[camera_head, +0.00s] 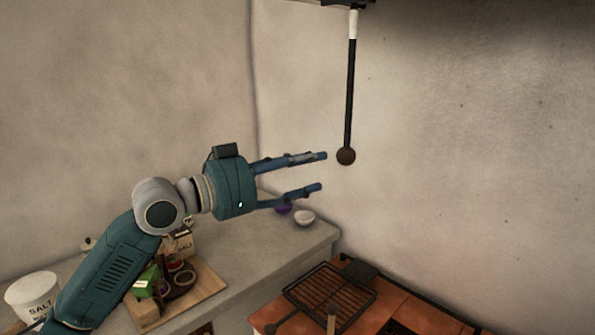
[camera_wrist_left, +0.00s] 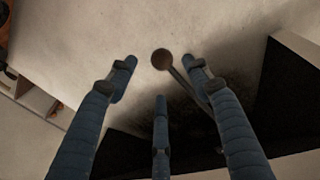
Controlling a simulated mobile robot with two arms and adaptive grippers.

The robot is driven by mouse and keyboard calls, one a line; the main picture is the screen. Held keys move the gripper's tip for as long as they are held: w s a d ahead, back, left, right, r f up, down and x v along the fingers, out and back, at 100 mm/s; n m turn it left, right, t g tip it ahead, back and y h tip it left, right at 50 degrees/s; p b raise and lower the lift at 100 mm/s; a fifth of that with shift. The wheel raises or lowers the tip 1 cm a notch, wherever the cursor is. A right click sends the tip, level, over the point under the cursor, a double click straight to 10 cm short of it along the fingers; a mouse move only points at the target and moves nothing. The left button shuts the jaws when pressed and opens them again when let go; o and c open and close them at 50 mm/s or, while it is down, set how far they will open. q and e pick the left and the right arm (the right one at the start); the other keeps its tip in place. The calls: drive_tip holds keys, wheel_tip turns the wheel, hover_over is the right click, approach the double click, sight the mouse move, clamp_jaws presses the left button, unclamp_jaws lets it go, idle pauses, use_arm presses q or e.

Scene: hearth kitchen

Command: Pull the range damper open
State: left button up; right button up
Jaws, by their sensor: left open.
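The range damper is a dark rod (camera_head: 350,95) with a white upper section and a round brown knob (camera_head: 346,156) at its lower end, hanging in front of the plaster wall. My left gripper (camera_head: 322,171) is open and empty, its fingertips just left of the knob in the head view. In the left wrist view the knob (camera_wrist_left: 162,59) appears beyond the fingertips, between the two outer fingers, and the rod (camera_wrist_left: 184,80) runs down to the right, partly hidden behind the right finger. I see no contact. My right gripper is not in view.
Below is a reddish range top (camera_head: 415,314) with a black grill rack (camera_head: 330,292). The air around the knob is clear.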

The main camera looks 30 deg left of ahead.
use_arm(q)
drive_tip(key=shift+v, duration=0.8)
